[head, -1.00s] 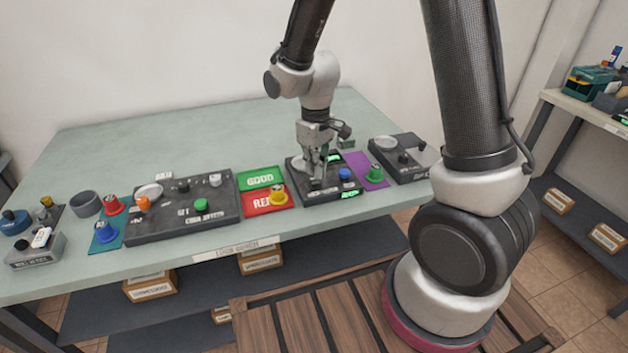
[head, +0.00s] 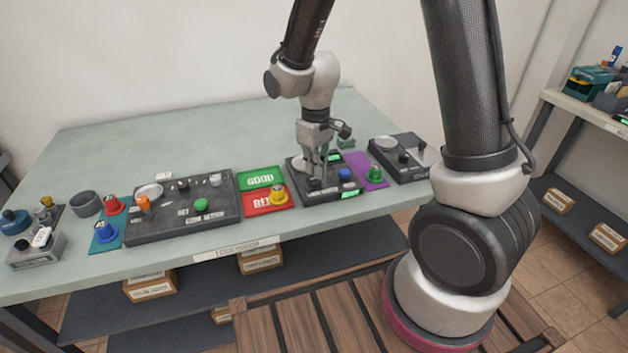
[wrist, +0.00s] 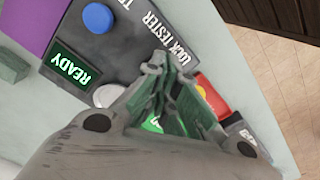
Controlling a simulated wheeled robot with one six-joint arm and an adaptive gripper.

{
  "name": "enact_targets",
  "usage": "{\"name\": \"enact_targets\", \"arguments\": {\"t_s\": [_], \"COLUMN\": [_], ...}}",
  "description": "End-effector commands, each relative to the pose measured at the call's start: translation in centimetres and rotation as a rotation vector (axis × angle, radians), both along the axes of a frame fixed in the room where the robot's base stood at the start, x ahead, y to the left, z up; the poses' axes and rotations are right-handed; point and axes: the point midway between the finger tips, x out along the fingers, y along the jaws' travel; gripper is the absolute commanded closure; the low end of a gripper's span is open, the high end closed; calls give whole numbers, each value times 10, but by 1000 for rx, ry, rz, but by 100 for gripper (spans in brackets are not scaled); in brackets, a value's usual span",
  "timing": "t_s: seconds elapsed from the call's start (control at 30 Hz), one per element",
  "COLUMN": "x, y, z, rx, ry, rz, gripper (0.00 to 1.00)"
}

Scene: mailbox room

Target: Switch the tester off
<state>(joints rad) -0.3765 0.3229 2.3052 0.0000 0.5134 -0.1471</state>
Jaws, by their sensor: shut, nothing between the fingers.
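The tester is a dark box (head: 324,193) on the table right of centre in the head view. In the wrist view its surface (wrist: 122,48) bears "TESTER" lettering, a lit green "READY" display (wrist: 75,68) and a blue button (wrist: 97,17). The blue button (head: 345,174) also shows in the head view. A pale round disc (wrist: 107,95) is partly covered by my gripper. My gripper (head: 317,178) is shut and empty, pointing down low over the tester's front left part. A dark knob (head: 314,185) shows at its fingertips; I cannot tell whether they touch.
Green and red pads (head: 262,178) lie left of the tester, with a yellow-topped part on the red one. A purple pad (head: 368,166) with a green-topped part lies right. A larger dark panel (head: 180,222) stands further left. The table's back is clear.

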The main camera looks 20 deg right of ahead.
Motion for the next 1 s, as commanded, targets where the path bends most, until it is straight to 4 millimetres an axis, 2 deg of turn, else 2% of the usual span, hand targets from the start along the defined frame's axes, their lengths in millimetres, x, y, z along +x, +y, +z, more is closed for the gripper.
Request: {"name": "enact_targets", "arguments": {"t_s": [1.0], "x": [0], "y": [0], "z": [-12], "rx": [0], "ry": [1], "rz": [0], "gripper": [100]}}
